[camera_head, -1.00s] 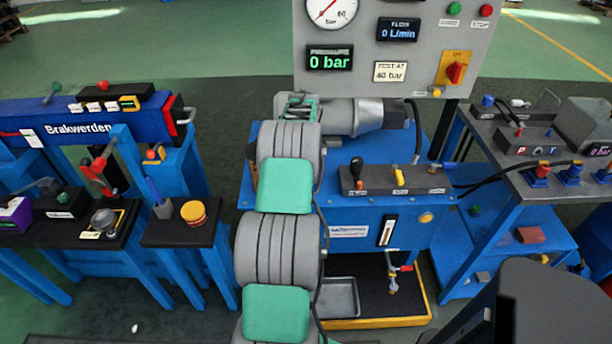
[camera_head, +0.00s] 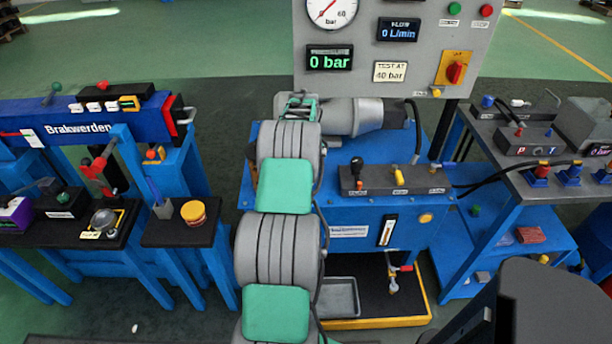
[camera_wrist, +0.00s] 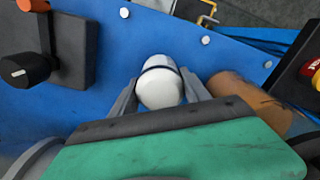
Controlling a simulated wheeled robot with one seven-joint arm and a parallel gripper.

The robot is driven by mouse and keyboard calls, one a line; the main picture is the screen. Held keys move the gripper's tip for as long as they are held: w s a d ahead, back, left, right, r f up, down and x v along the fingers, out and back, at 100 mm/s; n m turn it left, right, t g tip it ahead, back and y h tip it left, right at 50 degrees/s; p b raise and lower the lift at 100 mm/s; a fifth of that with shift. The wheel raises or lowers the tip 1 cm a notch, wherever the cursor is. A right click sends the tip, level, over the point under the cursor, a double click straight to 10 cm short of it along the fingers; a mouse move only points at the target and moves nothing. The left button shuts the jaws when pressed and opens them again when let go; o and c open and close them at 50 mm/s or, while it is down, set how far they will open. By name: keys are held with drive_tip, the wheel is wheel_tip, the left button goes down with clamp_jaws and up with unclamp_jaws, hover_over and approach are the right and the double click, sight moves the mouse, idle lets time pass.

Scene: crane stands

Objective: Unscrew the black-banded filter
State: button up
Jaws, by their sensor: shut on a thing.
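The black-banded filter (camera_wrist: 159,83) is a white rounded canister with a thin black band near its far end, in the middle of the wrist view. My gripper (camera_wrist: 160,88) is shut on it, with one grey finger along each side. The near part of the filter is hidden behind my gripper's dark edge and green cover. In the head view my arm (camera_head: 285,185) reaches to the blue test stand, and the fingers and filter are hidden there.
A brown cylinder (camera_wrist: 250,103) lies close right of my gripper. A black block with a knob (camera_wrist: 60,55) is at the left, and a dark box with red and yellow parts (camera_wrist: 303,65) at the right. The display panel (camera_head: 345,75) reads 0 bar.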

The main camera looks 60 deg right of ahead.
drive_tip(key=c, duration=0.7)
drive_tip(key=shift+r, duration=0.1)
clamp_jaws()
drive_tip(key=n, duration=0.4)
drive_tip(key=shift+n, duration=0.4)
drive_tip(key=n, duration=0.5)
drive_tip(key=shift+r, duration=0.1)
drive_tip(key=shift+n, duration=0.3)
